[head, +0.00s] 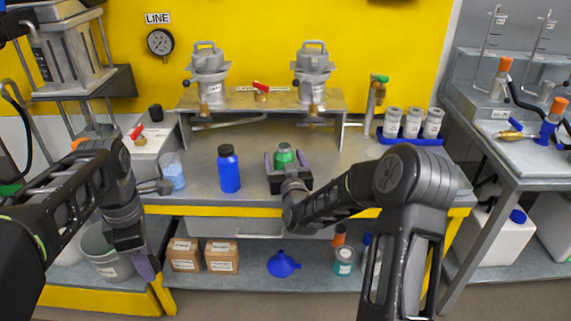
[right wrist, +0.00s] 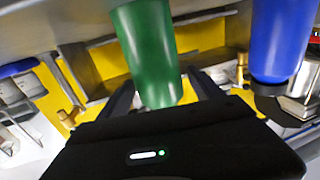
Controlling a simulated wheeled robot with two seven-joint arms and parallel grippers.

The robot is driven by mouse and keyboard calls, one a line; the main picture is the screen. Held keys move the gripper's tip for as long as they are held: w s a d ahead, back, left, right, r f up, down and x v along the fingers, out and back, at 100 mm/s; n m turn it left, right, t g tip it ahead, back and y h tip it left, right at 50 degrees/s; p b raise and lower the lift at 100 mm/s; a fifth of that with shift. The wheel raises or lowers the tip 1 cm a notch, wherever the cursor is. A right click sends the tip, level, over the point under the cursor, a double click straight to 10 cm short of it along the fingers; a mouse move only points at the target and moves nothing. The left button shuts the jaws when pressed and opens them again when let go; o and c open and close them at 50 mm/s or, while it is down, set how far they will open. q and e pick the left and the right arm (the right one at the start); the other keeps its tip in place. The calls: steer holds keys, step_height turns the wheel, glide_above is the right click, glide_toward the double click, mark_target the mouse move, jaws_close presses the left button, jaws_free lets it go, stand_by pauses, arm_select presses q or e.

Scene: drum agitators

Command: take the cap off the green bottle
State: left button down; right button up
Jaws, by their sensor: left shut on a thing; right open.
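The green bottle (head: 284,154) stands on the metal bench in front of the raised shelf. Gaps to the fingers are hard to judge. My left gripper (head: 144,264) points down at the front left, below bench height and away from the bottle. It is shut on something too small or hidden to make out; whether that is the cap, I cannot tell.
A blue bottle (head: 229,172) with a dark cap stands left of the green one. A beaker of blue liquid (head: 172,172) is further left. Three white containers (head: 412,123) stand in a blue tray at right. A grey bucket (head: 104,254) is beside my left gripper.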

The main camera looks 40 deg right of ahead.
arm_select(q)
steer(key=shift+r, duration=0.25)
arm_select(e)
steer(key=shift+r, duration=0.15)
arm_select(q)
steer(key=shift+f+b, duration=0.6)
steer(key=shift+f, duration=0.15)
arm_select(e)
steer(key=v, duration=1.2)
steer(key=s+a+f+n+g+y, duration=0.25)
steer(key=a+f+g+y, duration=0.45)
steer(key=a+f, duration=1.45)
steer(key=s+a+f+g+y, duration=0.1)
steer(key=s+a+f+g, duration=0.2)
steer(key=s, duration=0.4)
steer(key=s+a+f+g+y, duration=0.2)
steer(key=s+a+f, duration=0.4)
steer(key=s+f, duration=0.1)
steer(key=s+a+f+g+y, duration=0.2)
steer(key=s+a+f, duration=0.3)
steer(key=s, duration=0.3)
steer(key=shift+s+n+g, duration=0.3)
steer(key=shift+n+g, duration=0.15)
steer(key=shift+g, duration=0.35)
